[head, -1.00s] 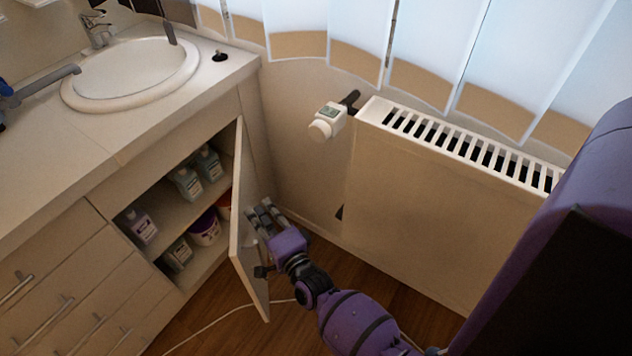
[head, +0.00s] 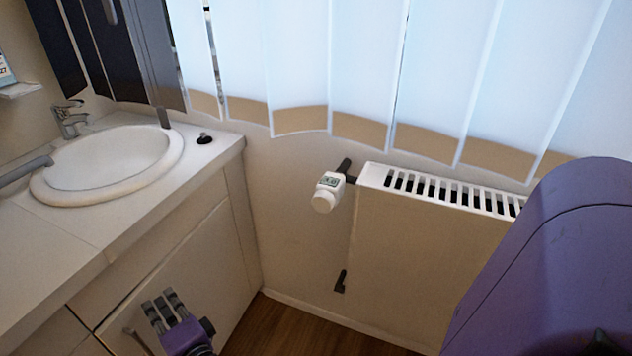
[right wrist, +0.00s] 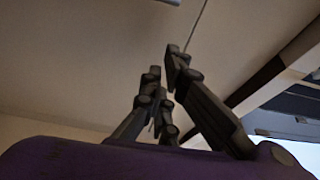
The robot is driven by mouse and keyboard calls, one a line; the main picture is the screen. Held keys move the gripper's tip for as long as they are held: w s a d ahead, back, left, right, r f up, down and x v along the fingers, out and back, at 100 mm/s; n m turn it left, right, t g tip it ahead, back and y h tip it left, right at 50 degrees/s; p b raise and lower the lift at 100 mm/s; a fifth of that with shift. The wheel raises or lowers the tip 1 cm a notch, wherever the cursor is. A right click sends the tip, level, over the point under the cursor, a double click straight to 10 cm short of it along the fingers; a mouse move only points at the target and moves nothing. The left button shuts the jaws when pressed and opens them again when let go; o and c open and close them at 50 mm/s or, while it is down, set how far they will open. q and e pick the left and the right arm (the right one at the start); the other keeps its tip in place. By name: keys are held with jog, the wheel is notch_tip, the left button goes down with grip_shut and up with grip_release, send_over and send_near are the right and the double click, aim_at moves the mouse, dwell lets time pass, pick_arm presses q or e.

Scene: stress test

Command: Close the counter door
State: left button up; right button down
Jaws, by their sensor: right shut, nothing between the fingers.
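The pale counter door (head: 215,265) is under the countertop in the head view. It now lies in line with the cabinet front and hides the shelves; I see no clear gap along its visible edges. Its lower part is out of frame. My right gripper (head: 161,304) is in front of the door's left part, its fingers shut and empty. In the right wrist view, the fingers (right wrist: 165,75) point at a broad pale surface; I cannot tell whether they touch it. My left gripper is not in view.
The countertop (head: 90,215) with a white sink (head: 105,165) is above the door. A radiator (head: 420,255) with a white valve (head: 327,190) stands to the right. Wood floor (head: 290,330) is clear between them. Blinds hang behind.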

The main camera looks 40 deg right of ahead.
aim_at(146, 293)
jog(key=shift+w+a+b, duration=0.2)
jog(key=shift+w+a, duration=0.2)
jog(key=shift+w, duration=0.3)
jog(key=shift+w+a+b, duration=0.2)
jog(key=shift+w+a, duration=0.15)
jog(key=shift+w, duration=0.3)
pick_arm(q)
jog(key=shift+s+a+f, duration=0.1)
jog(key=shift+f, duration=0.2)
pick_arm(e)
jog(key=shift+r, duration=0.1)
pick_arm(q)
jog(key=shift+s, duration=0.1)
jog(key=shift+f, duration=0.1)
pick_arm(e)
jog(key=shift+a, duration=0.1)
